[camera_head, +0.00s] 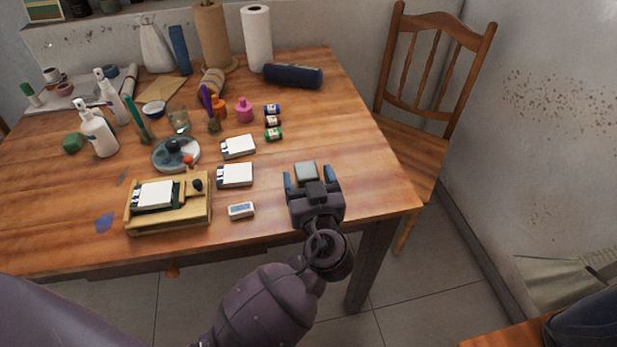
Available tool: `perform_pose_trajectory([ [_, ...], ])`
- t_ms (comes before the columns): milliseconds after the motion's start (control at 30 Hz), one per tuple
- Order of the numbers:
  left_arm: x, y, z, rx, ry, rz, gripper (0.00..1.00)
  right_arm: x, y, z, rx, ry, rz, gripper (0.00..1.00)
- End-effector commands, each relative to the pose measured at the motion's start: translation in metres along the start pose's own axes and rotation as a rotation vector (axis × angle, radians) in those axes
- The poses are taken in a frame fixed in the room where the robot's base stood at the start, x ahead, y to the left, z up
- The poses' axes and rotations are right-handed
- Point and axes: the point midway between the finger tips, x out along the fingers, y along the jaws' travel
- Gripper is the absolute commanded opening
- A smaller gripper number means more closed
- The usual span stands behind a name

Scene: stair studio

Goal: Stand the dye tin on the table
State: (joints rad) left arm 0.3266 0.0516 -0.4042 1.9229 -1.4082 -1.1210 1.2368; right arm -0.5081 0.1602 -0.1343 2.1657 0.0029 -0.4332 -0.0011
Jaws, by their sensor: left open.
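My left gripper (308,181) is open over the right front part of the wooden table (365,185), pointing away from me. A small pale grey, box-like thing (306,171) shows between its blue-tipped fingers, standing on or just above the tabletop. It may be the dye tin; no label can be read. Its near side is hidden by the gripper, and I cannot tell whether the fingers touch it. My right gripper is not in view.
Left of the gripper are white packets (235,175), a small white device (241,210) and a wooden frame (170,221). Small labelled cylinders (274,134) lie behind. Bottles and paper rolls (257,40) crowd the back. A chair (420,130) stands right; the table's right side is clear.

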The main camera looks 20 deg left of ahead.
Motion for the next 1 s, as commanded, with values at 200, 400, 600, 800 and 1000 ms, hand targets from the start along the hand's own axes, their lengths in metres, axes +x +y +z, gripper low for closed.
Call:
perform_pose_trajectory([
  [200,-0.001,0.0,-0.006,-0.001,0.002,0.0,0.73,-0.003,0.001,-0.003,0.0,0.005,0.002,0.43],
  [400,-0.032,0.0,-0.002,-0.001,-0.005,0.0,0.73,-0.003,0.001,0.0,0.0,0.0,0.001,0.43],
  [600,-0.072,0.0,-0.002,0.001,-0.004,0.001,0.73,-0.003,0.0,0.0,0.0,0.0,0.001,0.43],
  [800,-0.103,0.0,-0.002,-0.001,-0.002,0.001,0.73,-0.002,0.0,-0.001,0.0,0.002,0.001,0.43],
  [1000,-0.118,0.0,-0.003,0.0,-0.001,0.0,0.73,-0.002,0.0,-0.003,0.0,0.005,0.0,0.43],
])
